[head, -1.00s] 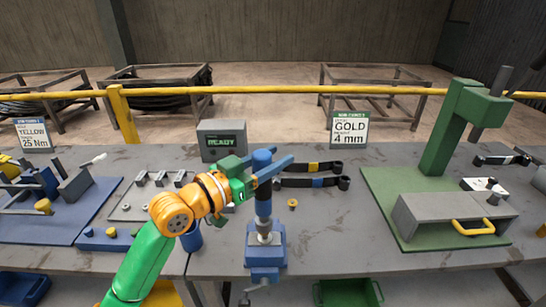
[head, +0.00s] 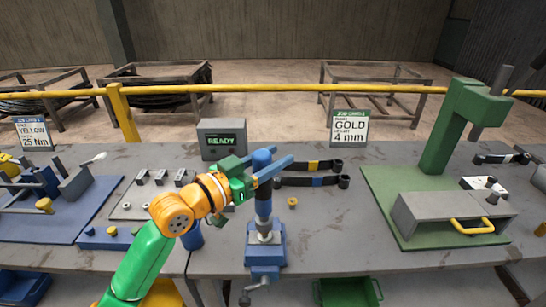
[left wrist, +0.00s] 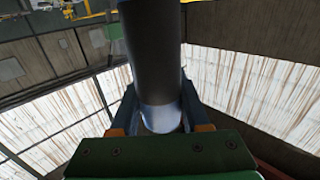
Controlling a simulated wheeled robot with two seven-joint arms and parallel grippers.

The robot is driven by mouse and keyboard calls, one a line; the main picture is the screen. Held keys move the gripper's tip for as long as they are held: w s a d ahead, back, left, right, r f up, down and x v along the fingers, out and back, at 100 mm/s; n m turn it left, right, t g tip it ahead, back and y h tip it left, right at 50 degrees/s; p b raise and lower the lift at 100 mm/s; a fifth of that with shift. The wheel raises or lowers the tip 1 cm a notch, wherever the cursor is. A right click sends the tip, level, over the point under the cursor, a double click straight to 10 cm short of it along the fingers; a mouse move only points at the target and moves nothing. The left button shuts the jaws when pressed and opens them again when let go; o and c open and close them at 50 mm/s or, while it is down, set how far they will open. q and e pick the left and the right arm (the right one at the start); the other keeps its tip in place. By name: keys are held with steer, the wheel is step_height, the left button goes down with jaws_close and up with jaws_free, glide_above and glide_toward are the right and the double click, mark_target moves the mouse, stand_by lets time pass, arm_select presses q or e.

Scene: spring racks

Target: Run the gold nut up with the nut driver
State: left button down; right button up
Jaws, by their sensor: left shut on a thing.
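The nut driver (head: 263,205) is a dark blue upright cylinder with a brighter blue top. It stands over a blue vise (head: 265,256), its lower end at a silver metal piece (head: 265,237) in the vise. My left gripper (head: 272,170) is shut around the driver's upper part. In the left wrist view the driver (left wrist: 152,50) runs between the fingers. A small gold piece, apparently a nut (head: 292,202), lies on the bench right of the driver. Whether another nut is under the driver is hidden. My right gripper is not in view.
Two dark wrenches (head: 310,181) lie behind the gold piece. A green press (head: 450,130) stands right. Bench between vise and press is clear.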

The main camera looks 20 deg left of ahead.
arm_select(q)
steer(key=shift+r, duration=0.1)
stand_by(0.7)
steer(key=c, duration=1)
jaws_free()
jaws_close()
